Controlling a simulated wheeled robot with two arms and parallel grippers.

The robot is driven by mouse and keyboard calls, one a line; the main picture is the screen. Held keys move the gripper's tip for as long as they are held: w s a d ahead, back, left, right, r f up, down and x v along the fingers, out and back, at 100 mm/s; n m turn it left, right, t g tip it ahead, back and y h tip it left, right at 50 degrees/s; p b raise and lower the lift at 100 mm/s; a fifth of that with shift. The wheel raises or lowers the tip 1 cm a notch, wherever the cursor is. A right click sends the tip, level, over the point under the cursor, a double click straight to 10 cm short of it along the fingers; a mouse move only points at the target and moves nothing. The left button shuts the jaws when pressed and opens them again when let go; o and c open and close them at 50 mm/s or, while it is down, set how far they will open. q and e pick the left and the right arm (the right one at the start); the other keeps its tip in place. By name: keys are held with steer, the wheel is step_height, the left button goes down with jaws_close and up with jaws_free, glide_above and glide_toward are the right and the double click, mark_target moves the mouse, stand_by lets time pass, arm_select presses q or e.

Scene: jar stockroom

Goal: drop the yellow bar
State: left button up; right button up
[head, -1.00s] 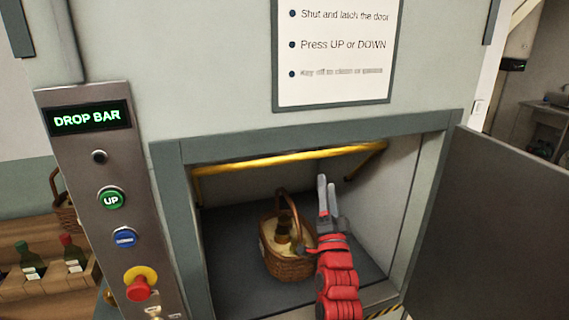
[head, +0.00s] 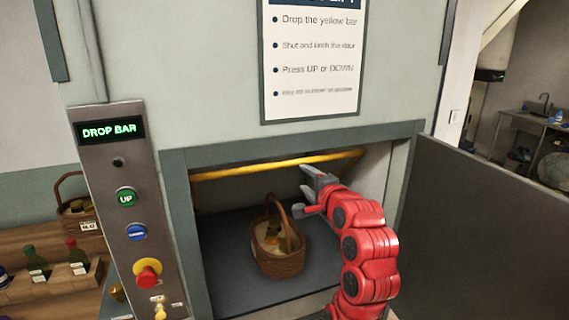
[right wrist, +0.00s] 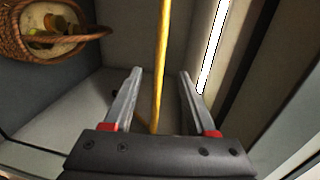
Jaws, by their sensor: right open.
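The yellow bar (head: 270,167) runs across the top of the lift opening, raised near the upper edge of the frame. In the right wrist view the yellow bar (right wrist: 160,62) passes lengthwise between the fingers. My right gripper (head: 312,185) is open, inside the opening just below the bar's right part. In the right wrist view its two fingers (right wrist: 158,88) stand apart on either side of the bar, with no contact visible. A small display (head: 109,131) on the panel reads DROP BAR. My left gripper is not in view.
A wicker basket (head: 279,245) stands on the lift floor, left of and below my right gripper. The open door (head: 480,225) is at the right. The control panel (head: 131,215) is at the left. A shelf with bottles (head: 45,285) is further left.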

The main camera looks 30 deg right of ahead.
mark_target(288, 165)
steer(key=p+x, duration=0.5)
steer(key=x, duration=0.8)
steer(key=shift+w+d+r, duration=0.1)
steer(key=shift+d+r, duration=0.05)
steer(key=shift+w+d, duration=0.15)
steer(key=shift+w, duration=0.45)
jaws_close()
stand_by(0.5)
